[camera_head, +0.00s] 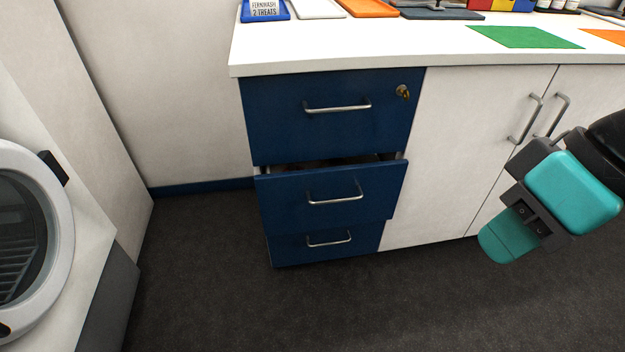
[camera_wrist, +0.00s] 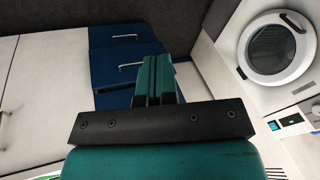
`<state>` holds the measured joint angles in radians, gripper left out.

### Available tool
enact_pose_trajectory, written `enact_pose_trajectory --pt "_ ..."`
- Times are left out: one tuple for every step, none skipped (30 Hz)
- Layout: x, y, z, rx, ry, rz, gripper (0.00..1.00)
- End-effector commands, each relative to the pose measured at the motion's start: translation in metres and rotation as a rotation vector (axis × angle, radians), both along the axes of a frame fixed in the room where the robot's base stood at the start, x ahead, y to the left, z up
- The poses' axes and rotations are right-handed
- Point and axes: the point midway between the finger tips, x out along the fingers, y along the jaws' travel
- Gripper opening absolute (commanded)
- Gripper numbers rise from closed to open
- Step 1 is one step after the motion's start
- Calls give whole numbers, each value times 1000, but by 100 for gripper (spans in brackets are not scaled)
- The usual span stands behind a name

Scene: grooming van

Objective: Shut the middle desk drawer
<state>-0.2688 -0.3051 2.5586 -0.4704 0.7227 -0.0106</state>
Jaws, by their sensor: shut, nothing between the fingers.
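The middle desk drawer (camera_head: 285,199) has a dark blue front with a silver bar handle (camera_head: 335,198). It stands partly open, its front jutting out past the drawers above and below, with a dark gap along its top edge. The top drawer (camera_head: 275,115) and bottom drawer (camera_head: 290,250) look shut. My gripper (camera_head: 494,246) is at the right in the head view, in front of the white cupboard doors and apart from the drawer. Its teal fingers (camera_wrist: 160,62) are together and empty in the wrist view, where the drawers show upside down behind them, partly hidden.
The white desktop (camera_head: 350,52) above holds trays and a green mat (camera_head: 523,37). White cupboard doors (camera_head: 440,160) with bar handles stand right of the drawers. A white machine with a round door (camera_head: 62,230) stands at the left. The dark floor (camera_head: 300,310) in front is clear.

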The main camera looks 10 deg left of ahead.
Motion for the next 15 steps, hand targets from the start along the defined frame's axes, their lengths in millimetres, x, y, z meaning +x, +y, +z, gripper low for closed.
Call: enact_pose_trajectory --pt "5 0 -12 -8 -14 5 0" --pt "11 0 -21 -17 -30 14 0" --pt "21 -1 -36 -34 -63 27 0" --pt "31 -2 -51 -53 -94 41 0" --pt "43 -3 -68 -79 -136 61 0" --pt "61 -5 -94 -126 -202 100 0" --pt "76 -7 -115 -171 -260 137 0" --pt "92 -10 -136 -227 -325 183 0" --pt "114 -14 -164 -315 -415 260 0" --pt "131 -16 -183 -390 -488 328 0" --pt "147 -18 -200 -471 -562 405 0" --pt "167 -19 -220 -588 -658 519 0" --pt "181 -18 -233 -681 -727 613 0" --pt "194 -16 -244 -778 -795 711 0" --pt "209 -9 -255 -912 -882 852 0"
